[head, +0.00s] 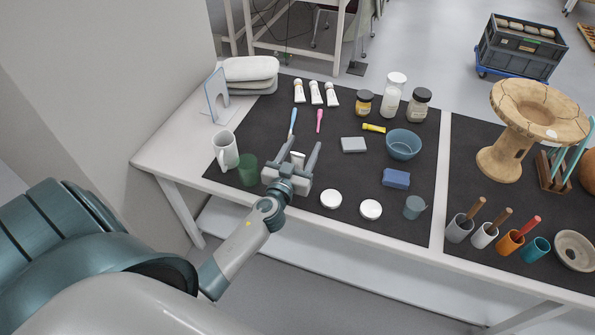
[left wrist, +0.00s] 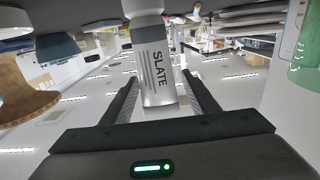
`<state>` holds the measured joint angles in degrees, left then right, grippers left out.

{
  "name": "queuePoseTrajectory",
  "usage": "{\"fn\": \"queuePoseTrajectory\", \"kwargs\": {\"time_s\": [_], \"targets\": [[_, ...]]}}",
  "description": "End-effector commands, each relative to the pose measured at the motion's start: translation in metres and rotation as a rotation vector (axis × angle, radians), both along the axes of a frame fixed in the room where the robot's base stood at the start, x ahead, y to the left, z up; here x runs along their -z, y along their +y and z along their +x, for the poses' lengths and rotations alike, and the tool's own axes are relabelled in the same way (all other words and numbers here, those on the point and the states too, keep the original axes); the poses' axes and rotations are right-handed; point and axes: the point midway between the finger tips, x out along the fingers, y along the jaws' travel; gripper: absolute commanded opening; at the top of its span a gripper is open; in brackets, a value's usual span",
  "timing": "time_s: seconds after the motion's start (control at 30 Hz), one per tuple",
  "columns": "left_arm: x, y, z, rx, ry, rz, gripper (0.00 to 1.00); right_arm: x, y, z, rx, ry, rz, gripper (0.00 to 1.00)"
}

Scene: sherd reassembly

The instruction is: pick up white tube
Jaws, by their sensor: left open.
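A white tube (head: 298,158) stands at the front of the left dark mat, between the fingers of my left gripper (head: 302,149). In the left wrist view the tube (left wrist: 154,68) has a grey label reading SLATE and lies between the two open fingers (left wrist: 157,98). A gap shows on each side of it, at least on the left. My left gripper is open. Its body hides the tube's lower part in the head view. Three more white tubes (head: 315,93) lie at the back of the mat. My right gripper is not in view.
A white mug (head: 225,150) and a green cup (head: 247,170) stand just left of my gripper. Two round white lids (head: 331,198) lie to its right. A grey block (head: 353,145), a blue bowl (head: 403,144) and a blue sponge (head: 396,178) are farther right.

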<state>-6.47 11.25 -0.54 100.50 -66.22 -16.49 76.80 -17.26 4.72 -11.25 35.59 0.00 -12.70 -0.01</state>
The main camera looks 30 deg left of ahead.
Motion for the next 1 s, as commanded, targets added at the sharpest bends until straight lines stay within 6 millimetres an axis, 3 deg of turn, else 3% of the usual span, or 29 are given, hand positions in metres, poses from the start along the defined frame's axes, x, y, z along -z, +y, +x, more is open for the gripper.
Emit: {"fn": "queuePoseTrajectory", "kwargs": {"time_s": [0.2, 0.37, 0.4, 0.77, 1.0], "targets": [[0.0, 0.0, 0.0, 0.0, 0.0, 0.0, 0.52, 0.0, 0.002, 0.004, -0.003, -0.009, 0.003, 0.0], [0.0, 0.0, 0.0, 0.0, 0.0, 0.0, 0.14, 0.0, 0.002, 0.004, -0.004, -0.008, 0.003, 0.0], [0.0, 0.0, 0.0, 0.0, 0.0, -0.001, 0.12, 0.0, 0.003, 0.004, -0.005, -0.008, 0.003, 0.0], [-0.003, 0.0, 0.0, 0.0, -0.001, -0.002, 0.12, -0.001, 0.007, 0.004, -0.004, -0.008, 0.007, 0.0], [-0.02, 0.0, 0.0, 0.0, -0.002, -0.001, 0.12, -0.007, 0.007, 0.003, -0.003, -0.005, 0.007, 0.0]]}}
